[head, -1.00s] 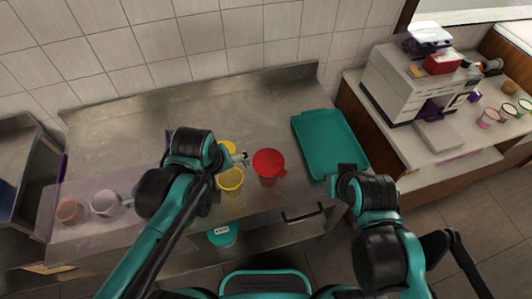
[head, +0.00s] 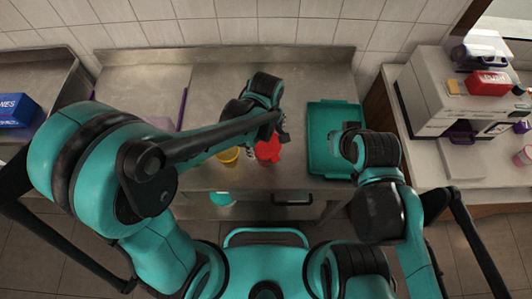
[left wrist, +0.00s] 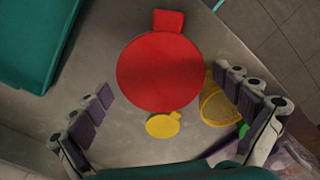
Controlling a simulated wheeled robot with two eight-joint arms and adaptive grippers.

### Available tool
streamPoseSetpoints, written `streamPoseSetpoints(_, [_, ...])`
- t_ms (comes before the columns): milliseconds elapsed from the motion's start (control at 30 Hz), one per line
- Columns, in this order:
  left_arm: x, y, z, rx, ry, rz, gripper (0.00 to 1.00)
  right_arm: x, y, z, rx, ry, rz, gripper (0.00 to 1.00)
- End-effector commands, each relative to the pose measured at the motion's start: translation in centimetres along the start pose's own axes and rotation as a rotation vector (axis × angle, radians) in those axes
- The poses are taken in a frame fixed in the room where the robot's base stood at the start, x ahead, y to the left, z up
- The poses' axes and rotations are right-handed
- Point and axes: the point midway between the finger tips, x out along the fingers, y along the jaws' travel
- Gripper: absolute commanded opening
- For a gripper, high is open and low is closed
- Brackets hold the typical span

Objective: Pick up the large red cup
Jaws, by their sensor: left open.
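The large red cup (head: 268,151) stands on the steel counter, partly covered by my left arm in the head view. In the left wrist view the red cup (left wrist: 158,72) is seen from above, with a tab at its far edge. My left gripper (head: 283,134) is above the counter at the cup. In the left wrist view its fingers (left wrist: 162,84) are spread wide, one on either side of the picture, with the red cup between and beyond them. It holds nothing. My right arm is over the tray; the state of its gripper is hard to see.
A yellow cup (head: 229,157) stands left of the red cup; it shows behind the right-hand finger in the wrist view (left wrist: 217,107). A smaller yellow item (left wrist: 163,125) is close to the red cup. A teal tray (head: 318,150) lies to the right. Wall tiles rise behind.

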Motion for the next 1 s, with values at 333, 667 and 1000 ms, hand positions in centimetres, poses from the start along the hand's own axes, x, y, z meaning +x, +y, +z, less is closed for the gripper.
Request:
streamPoseSetpoints(333, [1.61, -0.06, 0.02, 0.000, 0.000, 0.000, 1.00, 0.34, 0.00, 0.23, 0.000, 0.000, 0.000, 0.00])
streamPoseSetpoints(667, [1.60, -0.05, 0.02, 0.000, 0.000, 0.000, 0.55, 0.34, 0.00, 0.23, 0.000, 0.000, 0.000, 0.00])
streamPoseSetpoints(1000, [1.21, -0.05, 0.02, 0.000, 0.000, 0.000, 0.50, 0.24, 0.00, 0.16, 0.000, 0.000, 0.000, 0.00])
